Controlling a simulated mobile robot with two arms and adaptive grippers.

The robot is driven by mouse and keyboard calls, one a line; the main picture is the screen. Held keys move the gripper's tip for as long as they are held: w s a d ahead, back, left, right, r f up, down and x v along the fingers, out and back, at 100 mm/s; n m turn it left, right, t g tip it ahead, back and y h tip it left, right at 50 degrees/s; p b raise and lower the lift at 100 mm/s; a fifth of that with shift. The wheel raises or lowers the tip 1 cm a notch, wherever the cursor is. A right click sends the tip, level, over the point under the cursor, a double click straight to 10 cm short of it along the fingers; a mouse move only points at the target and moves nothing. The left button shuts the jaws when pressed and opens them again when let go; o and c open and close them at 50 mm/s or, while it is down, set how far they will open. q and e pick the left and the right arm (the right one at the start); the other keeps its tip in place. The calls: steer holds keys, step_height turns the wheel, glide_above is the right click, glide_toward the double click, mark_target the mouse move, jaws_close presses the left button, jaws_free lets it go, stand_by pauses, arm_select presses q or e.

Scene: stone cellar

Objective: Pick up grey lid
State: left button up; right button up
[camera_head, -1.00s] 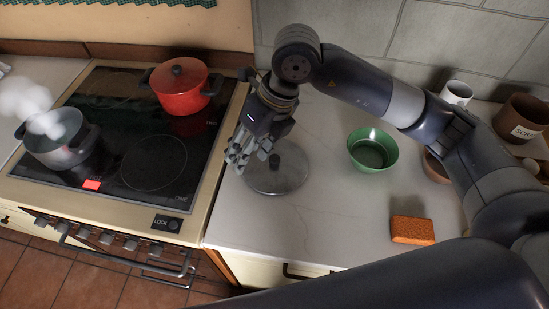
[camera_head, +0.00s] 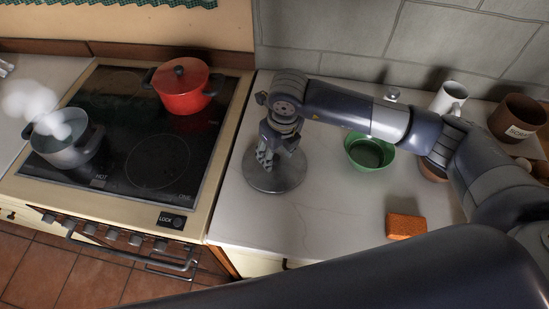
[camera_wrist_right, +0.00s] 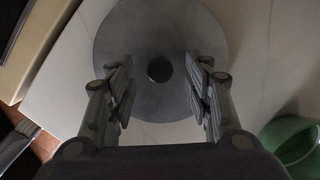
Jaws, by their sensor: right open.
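The grey lid (camera_head: 272,179) lies flat on the pale counter, right of the stove, in the head view. In the right wrist view the lid (camera_wrist_right: 160,22) is a grey disc with a dark round knob (camera_wrist_right: 160,69) at its middle. My right gripper (camera_head: 266,163) points down over the lid and hides its knob in the head view. In the wrist view its fingers (camera_wrist_right: 160,88) are open, one on each side of the knob, with clear gaps to it. I cannot tell the exact height of the fingertips. My left gripper is not in view.
A green bowl (camera_head: 371,153), an orange sponge (camera_head: 405,226), a white mug (camera_head: 449,97) and a brown pot (camera_head: 517,117) stand on the counter to the right. A steaming grey pot (camera_head: 66,146) and a red pot (camera_head: 182,88) are on the stove. The counter in front of the lid is clear.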

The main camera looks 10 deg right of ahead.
steer(key=shift+w+f, duration=0.1)
steer(key=shift+f, duration=0.6)
jaws_close()
steer(key=shift+r, duration=0.2)
